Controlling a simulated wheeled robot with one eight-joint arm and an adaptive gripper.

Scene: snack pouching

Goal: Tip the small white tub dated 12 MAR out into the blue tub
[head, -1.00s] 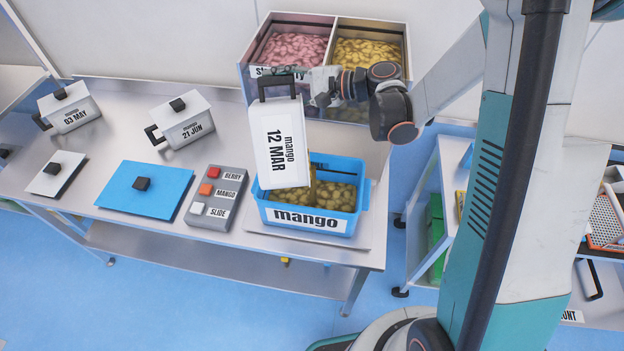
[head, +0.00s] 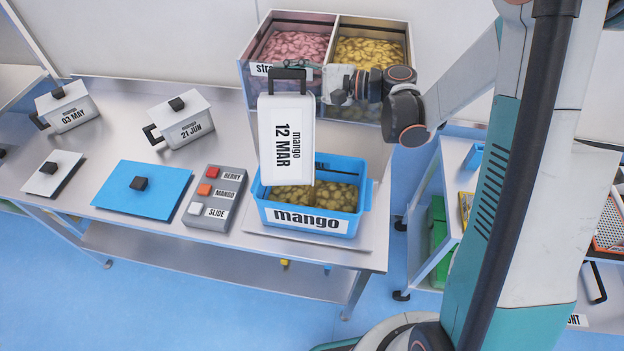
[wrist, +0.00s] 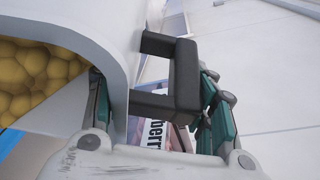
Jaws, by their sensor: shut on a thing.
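The small white tub labelled mango 12 MAR (head: 287,140) hangs steeply tipped over the blue tub, handle up and label facing the head camera. The blue tub labelled mango (head: 335,220) stands on the bench and holds yellow-brown pieces. A thin stream of pieces shows beside the white tub's lower right edge. My gripper (head: 318,84) is shut on the black handle of the white tub. In the wrist view my gripper's fingers (wrist: 160,110) are around the black handle (wrist: 186,82). Yellow round pieces still show inside the white tub (wrist: 116,40).
Behind stands a two-part bin (head: 357,22) of pink and yellow pieces. On the bench are a button box (head: 216,196), a blue lid (head: 143,190), a white lid (head: 54,175), the 21 JUN tub (head: 182,125) and the 03 MAY tub (head: 68,107). A shelf cart (head: 428,240) stands right.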

